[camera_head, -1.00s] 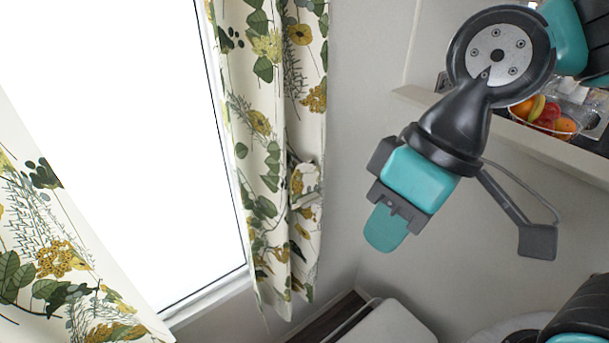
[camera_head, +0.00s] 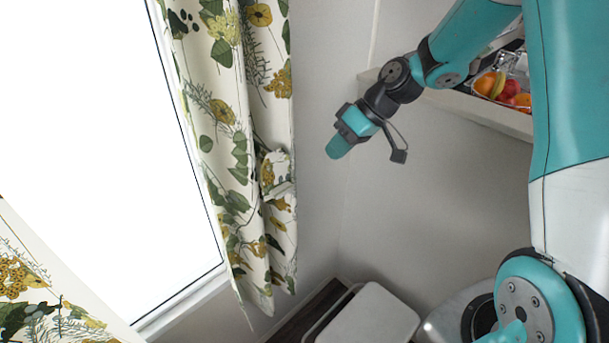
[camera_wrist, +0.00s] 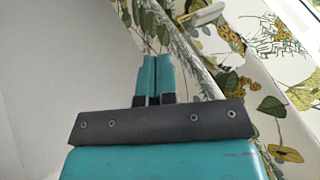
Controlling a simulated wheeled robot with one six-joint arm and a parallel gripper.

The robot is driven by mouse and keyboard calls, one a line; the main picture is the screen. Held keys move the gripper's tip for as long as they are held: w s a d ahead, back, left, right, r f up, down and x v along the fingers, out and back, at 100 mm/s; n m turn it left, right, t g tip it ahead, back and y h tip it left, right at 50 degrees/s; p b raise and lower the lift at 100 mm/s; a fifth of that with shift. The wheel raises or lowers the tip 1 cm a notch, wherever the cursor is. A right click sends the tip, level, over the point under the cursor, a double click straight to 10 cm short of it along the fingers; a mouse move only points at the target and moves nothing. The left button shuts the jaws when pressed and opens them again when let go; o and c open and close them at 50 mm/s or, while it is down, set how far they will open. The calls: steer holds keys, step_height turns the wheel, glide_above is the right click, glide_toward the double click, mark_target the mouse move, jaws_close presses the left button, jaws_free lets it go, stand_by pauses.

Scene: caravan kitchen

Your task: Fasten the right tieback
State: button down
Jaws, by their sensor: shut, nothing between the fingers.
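The right curtain (camera_head: 229,130), cream with green leaves and yellow flowers, hangs beside the bright window in the head view. What looks like the right tieback (camera_head: 279,189), in the same print with a pale edge, sits at the curtain's right edge; I cannot tell whether it is fastened. My gripper (camera_head: 338,148) is shut and empty, to the right of the curtain and a little above the tieback in the picture. In the wrist view its teal fingers (camera_wrist: 155,65) are together, with curtain fabric (camera_wrist: 240,55) on the right and a pale strip (camera_wrist: 203,14) near the top.
The left curtain (camera_head: 40,290) hangs at lower left, across the window (camera_head: 110,150). A pale wall (camera_head: 440,180) stands behind my gripper. A ledge (camera_head: 460,103) with a fruit bowl (camera_head: 503,90) is at upper right. A white lidded box (camera_head: 370,315) stands below.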

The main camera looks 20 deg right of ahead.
steer(key=a+f+p, duration=0.3)
steer(key=a+f, duration=0.2)
steer(key=a, duration=0.2)
steer(key=shift+s+a, duration=0.25)
steer(key=shift+a, duration=0.05)
steer(key=shift+d+f, duration=0.1)
steer(key=shift+f, duration=0.05)
